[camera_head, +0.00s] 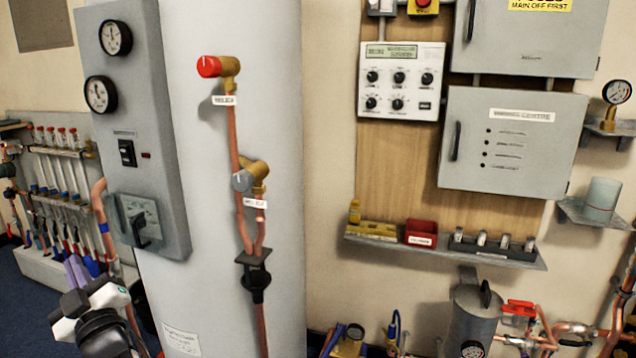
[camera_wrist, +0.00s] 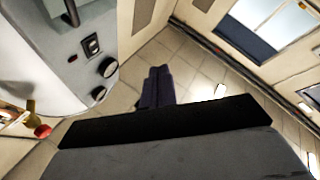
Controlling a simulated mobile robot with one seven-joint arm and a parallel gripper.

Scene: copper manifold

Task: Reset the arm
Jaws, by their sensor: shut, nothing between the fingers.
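My gripper (camera_head: 76,268) is at the lower left of the head view, in front of the left-hand pipework and beside the white cylinder (camera_head: 225,200). Its two dark purple fingers lie together with nothing between them. No object is in contact with the fingertips there. Part of my arm shows at the lower left of the head view.
A grey gauge panel (camera_head: 140,75) is close to the gripper's right. A copper manifold (camera_head: 60,150) stands at the left. A shelf (camera_head: 445,252) with small parts and grey cabinets (camera_head: 510,140) are on the right wall. A red-knobbed valve (camera_head: 209,66) projects from the cylinder.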

